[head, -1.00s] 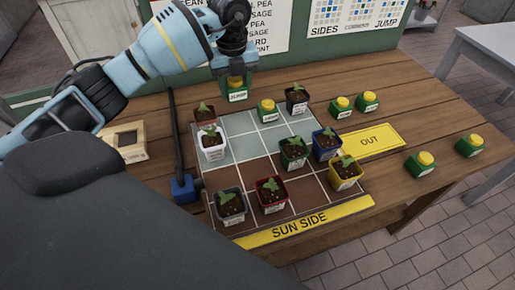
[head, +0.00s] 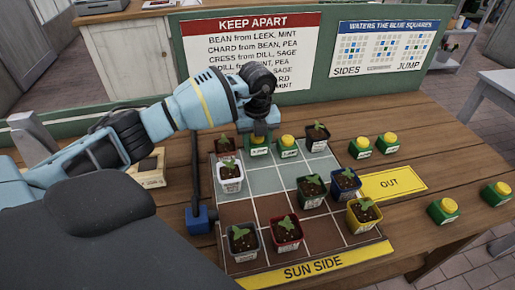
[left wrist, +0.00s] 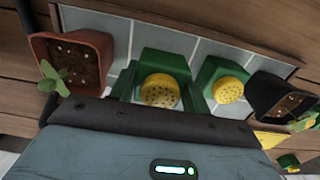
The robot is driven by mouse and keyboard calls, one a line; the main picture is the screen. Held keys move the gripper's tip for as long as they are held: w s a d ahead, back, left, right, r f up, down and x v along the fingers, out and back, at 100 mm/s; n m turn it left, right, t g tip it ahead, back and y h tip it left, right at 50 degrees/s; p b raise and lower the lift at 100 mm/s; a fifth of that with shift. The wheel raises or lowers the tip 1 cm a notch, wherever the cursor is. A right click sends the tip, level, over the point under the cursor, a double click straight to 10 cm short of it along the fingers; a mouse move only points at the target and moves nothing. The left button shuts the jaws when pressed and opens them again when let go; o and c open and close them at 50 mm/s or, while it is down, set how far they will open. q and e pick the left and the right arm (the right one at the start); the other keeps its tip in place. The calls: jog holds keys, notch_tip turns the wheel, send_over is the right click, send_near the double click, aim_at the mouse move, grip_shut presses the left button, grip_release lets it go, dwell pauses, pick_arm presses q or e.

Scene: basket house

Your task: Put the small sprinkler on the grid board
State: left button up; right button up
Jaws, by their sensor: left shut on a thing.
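My left gripper (head: 258,133) is shut on a small green sprinkler with a yellow top (head: 259,148). It is over the back row of the grid board (head: 293,178), between a brown pot (head: 225,143) and another green sprinkler (head: 288,147). In the left wrist view the held sprinkler (left wrist: 160,90) looks upright between the fingers, with the brown pot (left wrist: 72,62) to its left and the other sprinkler (left wrist: 226,82) to its right. It sits at or just above the board; I cannot tell whether it touches. My right gripper is not in view.
A black pot (head: 317,137) ends the back row. White, green, blue, yellow, red and grey pots stand on other squares. More sprinklers (head: 360,148) stand right of the board, near the yellow OUT plate (head: 392,183). A blue block with a black pipe (head: 199,217) is at the left edge.

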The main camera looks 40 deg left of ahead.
pick_arm(q)
jog(key=shift+f, duration=1.3)
jog(key=shift+f, duration=0.2)
jog(key=o, duration=1.1)
jog(key=shift+c, duration=0.2)
jog(key=shift+r, duration=0.15)
notch_tip(320, 180, up, 12)
jog(key=shift+r, duration=0.1)
